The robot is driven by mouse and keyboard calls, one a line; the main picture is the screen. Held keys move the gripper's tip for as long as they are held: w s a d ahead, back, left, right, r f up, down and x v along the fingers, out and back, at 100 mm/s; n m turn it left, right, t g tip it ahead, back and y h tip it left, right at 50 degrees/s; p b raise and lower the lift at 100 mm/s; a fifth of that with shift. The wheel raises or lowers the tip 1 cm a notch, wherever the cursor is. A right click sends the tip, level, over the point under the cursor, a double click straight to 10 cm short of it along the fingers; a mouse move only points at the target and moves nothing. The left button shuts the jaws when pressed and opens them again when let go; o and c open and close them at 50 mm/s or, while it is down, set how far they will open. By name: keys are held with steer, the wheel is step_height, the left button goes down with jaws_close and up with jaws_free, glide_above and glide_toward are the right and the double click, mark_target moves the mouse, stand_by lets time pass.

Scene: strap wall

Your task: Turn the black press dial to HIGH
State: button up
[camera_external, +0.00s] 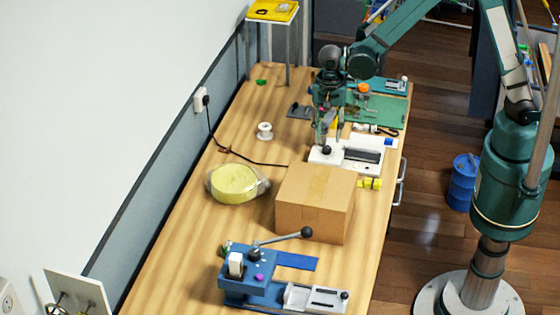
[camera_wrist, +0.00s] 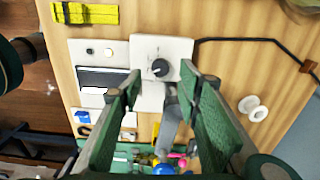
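The black dial (camera_wrist: 160,68) sits on a white plate (camera_wrist: 178,46) of the white press unit (camera_external: 345,157). In the external view the dial (camera_external: 327,150) is a small dark knob at the unit's left end. A light pointer mark shows on the dial, but its scale labels are too small to read. My gripper (camera_wrist: 161,76) is open, with green pads on either side of the dial in the wrist view. In the external view my gripper (camera_external: 324,138) points down just over the dial. I cannot tell whether a finger touches it.
A cardboard box (camera_external: 315,200) stands just in front of the press unit. A black cable (camera_wrist: 265,42) runs from the unit to the wall outlet (camera_external: 201,100). A white spool (camera_external: 265,131), a yellow roll (camera_external: 235,183) and a blue lever tool (camera_external: 250,275) are on the bench.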

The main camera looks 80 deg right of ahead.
mark_target(328, 147)
step_height(328, 147, up, 3)
steer(key=shift+s+d+r, duration=0.1)
steer(key=s+d+r+n+t+b, duration=0.2)
steer(key=s+r+n, duration=0.4)
steer(key=s, duration=0.3)
steer(key=s+d+r+n+t+b, duration=0.2)
steer(key=s+d+r+n, duration=0.3)
steer(key=s+r, duration=0.4)
steer(key=shift+s+n+t, duration=0.15)
steer(key=shift+n+t, duration=0.35)
steer(key=shift+n, duration=0.1)
stand_by(1.8)
steer(key=shift+d, duration=0.1)
stand_by(0.5)
